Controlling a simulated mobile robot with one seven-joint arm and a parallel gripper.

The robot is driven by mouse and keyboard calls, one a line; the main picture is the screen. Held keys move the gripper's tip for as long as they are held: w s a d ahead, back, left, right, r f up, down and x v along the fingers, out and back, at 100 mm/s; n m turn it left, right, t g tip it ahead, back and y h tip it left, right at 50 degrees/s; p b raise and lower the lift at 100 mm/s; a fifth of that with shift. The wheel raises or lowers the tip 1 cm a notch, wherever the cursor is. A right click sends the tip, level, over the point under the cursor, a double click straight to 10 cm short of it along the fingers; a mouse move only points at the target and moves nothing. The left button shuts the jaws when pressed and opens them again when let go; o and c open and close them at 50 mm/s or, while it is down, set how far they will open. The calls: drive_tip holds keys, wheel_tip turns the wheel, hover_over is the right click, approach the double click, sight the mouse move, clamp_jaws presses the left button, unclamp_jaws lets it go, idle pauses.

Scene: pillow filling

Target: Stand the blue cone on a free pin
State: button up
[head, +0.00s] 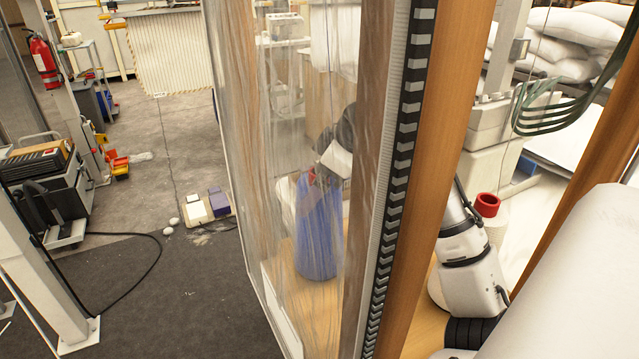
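The blue cone (318,235) stands upright on a wooden surface (283,262), seen blurred through a clear plastic sheet. A red tip shows at its top. My gripper (322,165) seems to be the dark and white shape at the cone's top, behind the same sheet. Its fingers are too blurred to tell whether they are open, shut or touching the cone. I cannot make out any pin. Whether the cone stands on a pin is hidden.
A wooden post (437,150) with a black-and-white strip blocks the middle of the view. Right of it, a red-topped white cone (487,206) stands by white arm links. White sacks (565,35) are piled at the back right. Open grey floor (170,130) lies left.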

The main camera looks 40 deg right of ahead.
drive_tip(key=v, duration=1.2)
drive_tip(key=shift+b, duration=0.45)
drive_tip(key=shift+r, duration=0.1)
